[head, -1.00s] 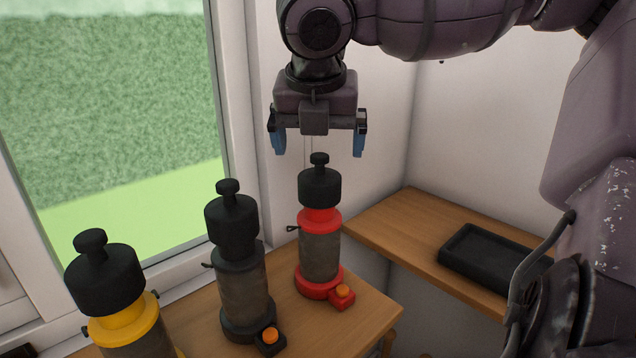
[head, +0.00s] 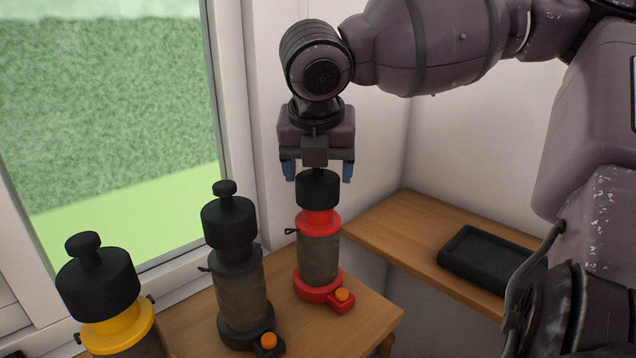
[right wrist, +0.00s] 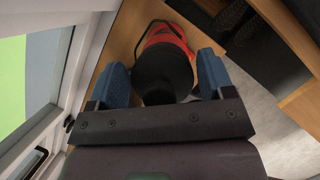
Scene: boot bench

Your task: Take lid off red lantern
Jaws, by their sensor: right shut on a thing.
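The red lantern (head: 318,258) stands upright on the wooden bench, with its black lid (head: 317,190) seated on top. My right gripper (head: 318,174) is directly above it, pointing down, with its blue fingers on either side of the lid's upper part. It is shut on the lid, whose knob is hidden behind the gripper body. In the right wrist view the lid (right wrist: 163,72) sits between the two fingers (right wrist: 163,84), with the red lantern body (right wrist: 166,36) beyond it. My left gripper is not in view.
A black lantern (head: 240,285) and a yellow lantern (head: 122,330), each with a black lid, stand to the left on the bench (head: 365,312). A black tray (head: 490,258) lies on a wooden shelf (head: 400,225) at the right. A window is behind at the left.

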